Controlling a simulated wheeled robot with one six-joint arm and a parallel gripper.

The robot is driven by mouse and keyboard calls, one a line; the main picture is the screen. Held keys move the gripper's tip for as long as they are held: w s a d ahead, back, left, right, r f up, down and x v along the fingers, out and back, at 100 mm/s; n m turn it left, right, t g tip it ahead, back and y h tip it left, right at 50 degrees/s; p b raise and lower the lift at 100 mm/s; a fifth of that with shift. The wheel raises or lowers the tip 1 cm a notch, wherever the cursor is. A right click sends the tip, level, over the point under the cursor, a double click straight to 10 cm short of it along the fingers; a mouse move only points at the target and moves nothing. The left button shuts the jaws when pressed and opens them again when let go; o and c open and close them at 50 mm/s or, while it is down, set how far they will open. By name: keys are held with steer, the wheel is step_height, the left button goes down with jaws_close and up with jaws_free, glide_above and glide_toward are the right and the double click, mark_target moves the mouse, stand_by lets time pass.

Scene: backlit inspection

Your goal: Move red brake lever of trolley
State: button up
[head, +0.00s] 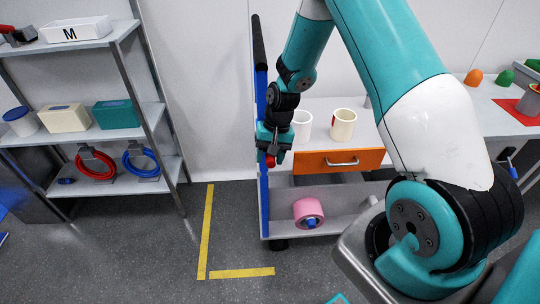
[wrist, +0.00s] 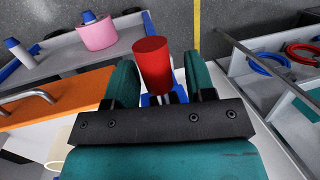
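The trolley has a blue side frame (head: 263,205) with a black handle bar, an orange drawer (head: 325,162) and a grey lower shelf. Its red brake lever (head: 270,161) shows as a small red spot at the side frame. In the wrist view the lever's red cylindrical grip (wrist: 152,66) stands between my two teal fingers, closer to the left one. My gripper (head: 272,150) is open around the grip, with a gap visible on the right side. It also shows in the wrist view (wrist: 163,80). Contact on the left side cannot be told.
Two pale cups, one of them a cream cup (head: 343,124), stand on the trolley top. A metal rack (head: 150,105) with boxes and coiled hoses stands left. Floor with yellow tape (head: 206,230) is clear between.

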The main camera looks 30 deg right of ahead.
steer(key=v, duration=1.7)
steer(key=shift+r+p, duration=0.2)
steer(key=shift+p, duration=0.2)
